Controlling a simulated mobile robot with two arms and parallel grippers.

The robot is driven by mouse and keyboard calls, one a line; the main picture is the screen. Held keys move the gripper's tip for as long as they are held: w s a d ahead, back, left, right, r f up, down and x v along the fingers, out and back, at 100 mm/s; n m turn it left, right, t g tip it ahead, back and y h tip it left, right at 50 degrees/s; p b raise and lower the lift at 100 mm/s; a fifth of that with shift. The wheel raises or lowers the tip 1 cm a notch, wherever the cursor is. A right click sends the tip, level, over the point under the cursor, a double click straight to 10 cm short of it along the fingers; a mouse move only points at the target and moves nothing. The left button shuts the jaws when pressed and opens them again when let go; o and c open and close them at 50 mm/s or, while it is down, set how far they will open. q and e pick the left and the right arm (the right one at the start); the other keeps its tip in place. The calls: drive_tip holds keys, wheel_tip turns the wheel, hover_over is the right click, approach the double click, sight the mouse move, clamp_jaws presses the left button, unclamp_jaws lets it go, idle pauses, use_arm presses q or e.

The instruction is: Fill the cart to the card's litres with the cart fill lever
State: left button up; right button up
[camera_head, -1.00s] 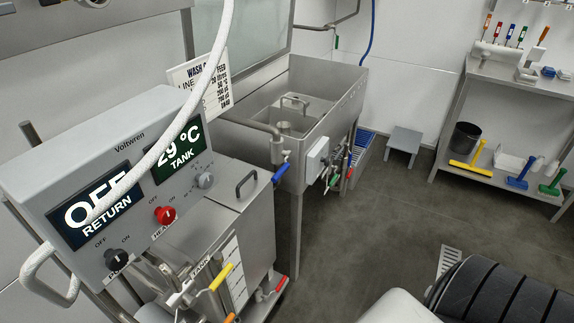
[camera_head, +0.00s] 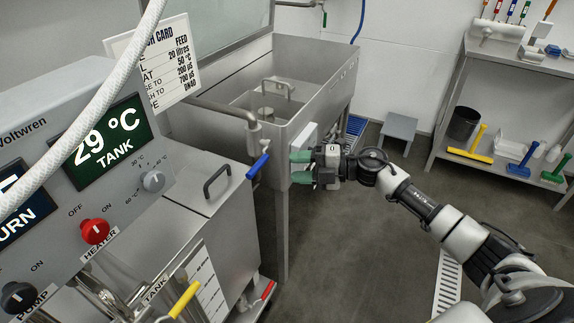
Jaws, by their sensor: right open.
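The steel cart tank (camera_head: 225,215) has a lidded top with a black handle, and a level scale (camera_head: 203,283) on its front, too small to read. A spout pipe with a blue-handled lever (camera_head: 258,166) hangs over its back right edge; the lever slants down left. The wash card (camera_head: 168,68) on the wall reads 20 litres and 50 °C, its left part hidden by a white hose. My right gripper (camera_head: 301,168), with green fingertips, is open and empty, pointing left, right of the blue lever and apart from it in the picture. My left gripper is not in view.
The Voltwren panel (camera_head: 40,150) at left shows 29 °C TANK, with a red heater knob (camera_head: 95,231) and black pump knob (camera_head: 17,297). A yellow lever (camera_head: 184,299) and red lever (camera_head: 268,290) sit low on the cart. A steel sink (camera_head: 330,70) stands behind; open floor lies right.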

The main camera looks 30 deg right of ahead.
sight(261, 167)
drive_tip(key=w+a, duration=0.1)
drive_tip(key=a, duration=0.1)
drive_tip(key=w+a+n, duration=0.1)
drive_tip(key=a, duration=0.2)
drive_tip(key=w+a+n+g, duration=0.1)
drive_tip(key=a, duration=0.2)
drive_tip(key=shift+w+r+p, duration=0.2)
drive_tip(key=shift+r+p, duration=0.15)
drive_tip(key=shift+p, duration=0.05)
drive_tip(key=shift+w+a+f, duration=0.15)
drive_tip(key=shift+w+a, duration=0.15)
drive_tip(key=shift+a, duration=0.2)
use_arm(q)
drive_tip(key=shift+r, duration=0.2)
use_arm(e)
clamp_jaws()
